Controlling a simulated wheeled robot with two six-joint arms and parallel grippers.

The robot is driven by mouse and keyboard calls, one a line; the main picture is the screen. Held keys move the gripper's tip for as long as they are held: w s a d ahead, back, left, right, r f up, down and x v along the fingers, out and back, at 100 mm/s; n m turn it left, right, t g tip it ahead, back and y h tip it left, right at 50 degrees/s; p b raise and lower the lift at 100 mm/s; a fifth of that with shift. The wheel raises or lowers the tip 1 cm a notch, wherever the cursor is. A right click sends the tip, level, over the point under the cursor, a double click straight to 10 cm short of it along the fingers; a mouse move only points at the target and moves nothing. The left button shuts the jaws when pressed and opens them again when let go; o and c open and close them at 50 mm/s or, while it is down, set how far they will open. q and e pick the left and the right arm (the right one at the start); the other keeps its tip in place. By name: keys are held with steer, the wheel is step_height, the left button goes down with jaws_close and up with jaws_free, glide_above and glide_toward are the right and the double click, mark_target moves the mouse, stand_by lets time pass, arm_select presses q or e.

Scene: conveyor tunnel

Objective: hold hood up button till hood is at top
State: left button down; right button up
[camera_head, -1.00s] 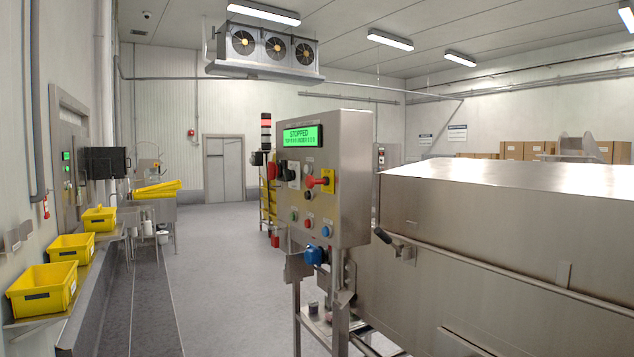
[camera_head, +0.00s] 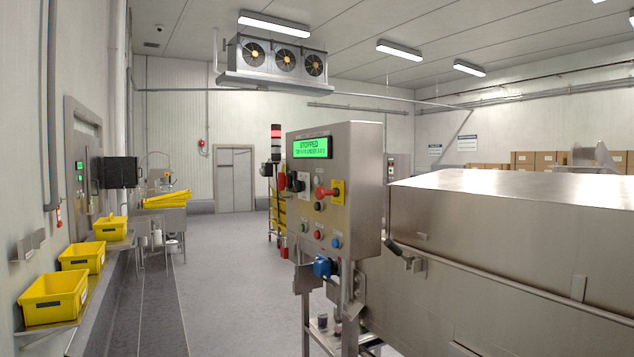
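A steel control panel (camera_head: 355,210) stands right of centre on a post. Its green display (camera_head: 313,148) reads STOPPED, with a smaller line too fine to read surely. The button labels are too small to read, so I cannot tell which one is hood up. The large steel hood (camera_head: 500,220) of the machine is right of the panel, with a dark-ended handle (camera_head: 404,253) at its near left. Neither gripper is in view.
Yellow bins (camera_head: 55,297) sit on a steel shelf along the left wall. A grey floor aisle (camera_head: 225,270) runs clear between them and the panel toward a door (camera_head: 234,180). A blue connector (camera_head: 322,267) hangs under the panel.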

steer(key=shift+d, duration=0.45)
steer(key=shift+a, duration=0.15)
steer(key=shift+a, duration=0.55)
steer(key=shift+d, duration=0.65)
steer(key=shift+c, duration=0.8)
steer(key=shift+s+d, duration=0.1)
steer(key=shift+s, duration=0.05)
